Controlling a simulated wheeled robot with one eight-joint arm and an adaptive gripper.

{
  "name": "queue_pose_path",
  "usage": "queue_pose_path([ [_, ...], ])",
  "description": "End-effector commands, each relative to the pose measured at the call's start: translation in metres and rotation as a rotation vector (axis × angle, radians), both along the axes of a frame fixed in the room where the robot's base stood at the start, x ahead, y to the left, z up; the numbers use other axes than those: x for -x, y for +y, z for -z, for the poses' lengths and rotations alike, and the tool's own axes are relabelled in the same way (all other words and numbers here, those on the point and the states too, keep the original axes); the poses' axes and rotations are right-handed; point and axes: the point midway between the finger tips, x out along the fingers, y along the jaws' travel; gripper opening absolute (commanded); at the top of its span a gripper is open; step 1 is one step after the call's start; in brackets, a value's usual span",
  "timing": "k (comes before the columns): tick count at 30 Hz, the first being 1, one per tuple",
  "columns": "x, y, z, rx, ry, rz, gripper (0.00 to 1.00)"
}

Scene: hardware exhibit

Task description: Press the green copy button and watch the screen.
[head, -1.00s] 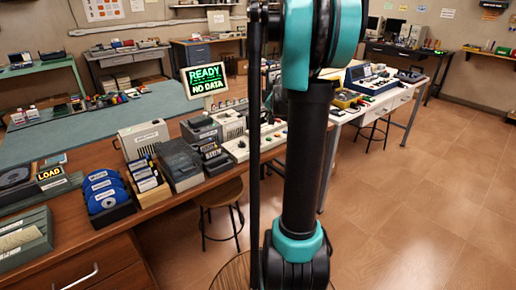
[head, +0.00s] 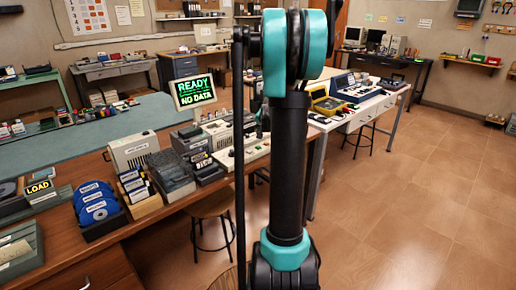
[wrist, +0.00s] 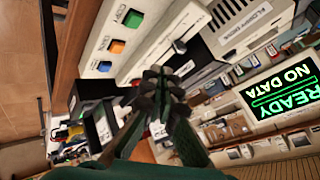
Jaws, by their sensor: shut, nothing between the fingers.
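The green copy button (wrist: 132,18) sits on a pale control panel (wrist: 90,88) at the upper left of the wrist view, beside a COPY label. My gripper (wrist: 161,74) is shut and empty, its tips below and right of the button in the picture and apart from it. The screen (wrist: 284,88) shows READY and NO DATA in green, rotated in the wrist view. In the head view the screen (head: 194,92) stands upright behind the light console (head: 252,150). The green button is too small to make out in the head view.
An orange button (wrist: 117,46) and a bluish button (wrist: 104,67) share the panel with the green one. Disk holders (head: 96,205), a grey box (head: 133,150) and dark equipment (head: 170,172) crowd the wooden bench left of the console. A stool (head: 212,205) stands below. Floor at right is clear.

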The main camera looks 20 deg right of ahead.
Motion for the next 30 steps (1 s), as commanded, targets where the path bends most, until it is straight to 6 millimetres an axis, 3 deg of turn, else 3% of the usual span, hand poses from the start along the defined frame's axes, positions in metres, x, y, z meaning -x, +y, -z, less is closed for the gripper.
queue_pose_path([
  [12,0.000,0.000,0.047,0.000,0.000,0.000,0.00],
  [30,0.000,0.000,0.054,0.000,0.000,0.000,0.00],
])
